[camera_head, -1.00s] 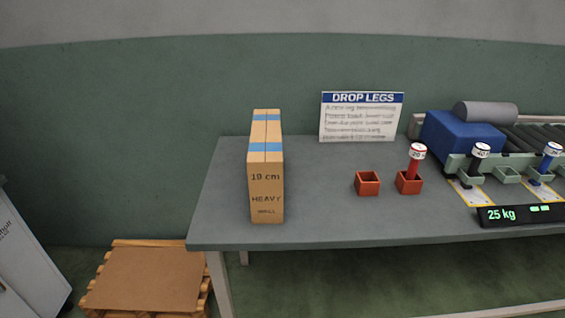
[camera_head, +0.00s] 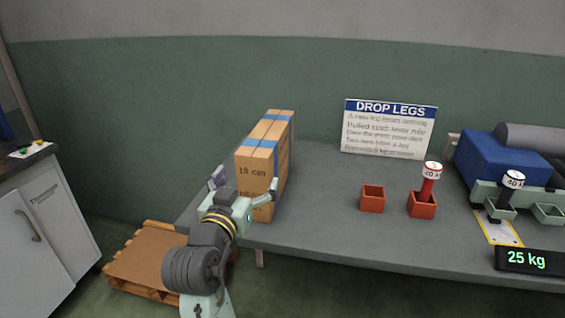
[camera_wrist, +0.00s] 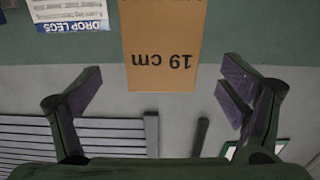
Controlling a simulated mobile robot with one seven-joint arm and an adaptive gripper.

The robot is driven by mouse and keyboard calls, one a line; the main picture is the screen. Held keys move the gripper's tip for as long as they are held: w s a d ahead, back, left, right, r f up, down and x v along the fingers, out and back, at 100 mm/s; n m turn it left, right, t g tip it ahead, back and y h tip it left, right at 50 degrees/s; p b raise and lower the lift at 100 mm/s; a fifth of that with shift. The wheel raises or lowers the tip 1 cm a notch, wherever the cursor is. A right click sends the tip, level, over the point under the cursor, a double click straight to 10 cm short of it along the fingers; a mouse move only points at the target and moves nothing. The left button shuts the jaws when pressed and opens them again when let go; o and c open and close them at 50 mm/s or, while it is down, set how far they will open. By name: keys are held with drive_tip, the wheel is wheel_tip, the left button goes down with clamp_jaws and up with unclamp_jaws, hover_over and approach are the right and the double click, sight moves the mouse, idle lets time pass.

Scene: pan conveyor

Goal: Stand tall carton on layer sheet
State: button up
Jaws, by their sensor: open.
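The tall carton (camera_head: 256,172) stands upright at the left end of the grey table. It is brown with blue tape and a "19 cm" label. In the wrist view the carton (camera_wrist: 162,45) appears upside down at the top centre, its label facing me. My gripper (camera_head: 244,190) is open in front of the carton, with one finger toward each side. In the wrist view the fingers of my gripper (camera_wrist: 162,85) are spread wider than the carton, and neither visibly touches it. The layer sheet (camera_head: 150,257) lies on the wooden pallet (camera_head: 135,288) on the floor; my arm hides part of the pallet.
Two red holders (camera_head: 373,200) sit right of the carton, one with a red-handled tool (camera_head: 428,182). A "DROP LEGS" sign (camera_head: 388,128) stands behind. A blue block (camera_head: 505,158) and a 25 kg display (camera_head: 527,261) are at right. A white cabinet (camera_head: 40,225) stands left of the pallet.

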sight(251, 170)
drive_tip(key=x, duration=0.4)
drive_tip(key=shift+a+r+p, duration=0.1)
drive_tip(key=shift+p, duration=0.2)
drive_tip(key=p+x, duration=0.1)
drive_tip(key=x, duration=0.5)
drive_tip(key=shift+p, duration=0.3)
drive_tip(key=shift+c, duration=0.5)
drive_tip(key=c, duration=1.7)
drive_tip(key=shift+r, duration=0.1)
drive_tip(key=shift+c, duration=0.4)
